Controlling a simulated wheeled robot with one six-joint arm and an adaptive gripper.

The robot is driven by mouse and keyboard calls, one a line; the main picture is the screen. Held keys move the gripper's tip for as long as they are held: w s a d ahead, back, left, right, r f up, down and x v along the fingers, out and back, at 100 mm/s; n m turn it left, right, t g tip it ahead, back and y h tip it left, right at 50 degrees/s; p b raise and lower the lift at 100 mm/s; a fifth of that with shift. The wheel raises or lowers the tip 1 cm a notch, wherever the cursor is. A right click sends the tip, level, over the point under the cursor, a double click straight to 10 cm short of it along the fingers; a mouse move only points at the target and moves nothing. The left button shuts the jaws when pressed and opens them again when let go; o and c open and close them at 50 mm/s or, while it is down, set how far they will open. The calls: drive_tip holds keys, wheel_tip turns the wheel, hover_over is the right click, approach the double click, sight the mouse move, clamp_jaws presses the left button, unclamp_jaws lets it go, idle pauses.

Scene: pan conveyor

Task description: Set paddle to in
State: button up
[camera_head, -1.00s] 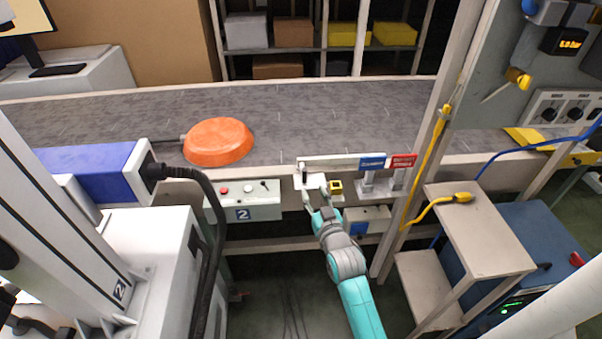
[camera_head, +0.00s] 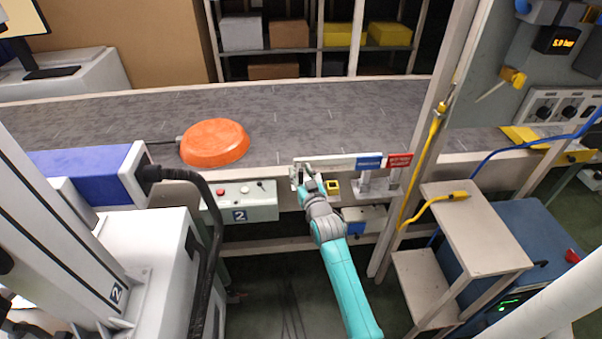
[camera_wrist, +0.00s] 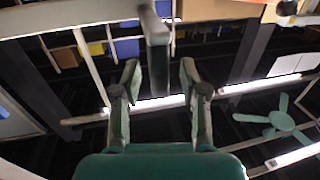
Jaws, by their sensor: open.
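The paddle (camera_head: 335,162) is a white bar lying along the near edge of the conveyor. A blue label (camera_head: 369,163) and a red label (camera_head: 400,160) sit at its right end, by its mount. My gripper (camera_head: 305,174) is at the paddle's left end and partly hides it. In the wrist view, a grey upright piece, seemingly part of the paddle (camera_wrist: 156,40), stands between the two open fingers (camera_wrist: 157,85). A gap shows on both sides of it.
An orange pan (camera_head: 215,143) lies on the grey conveyor belt (camera_head: 330,120), left of the paddle. A control box (camera_head: 255,212) with buttons is left of my gripper. A yellow-framed block (camera_head: 332,187) sits close right. A post and a shelf stand (camera_head: 470,225) are further right.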

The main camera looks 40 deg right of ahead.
drive_tip(key=shift+c, duration=0.2)
clamp_jaws()
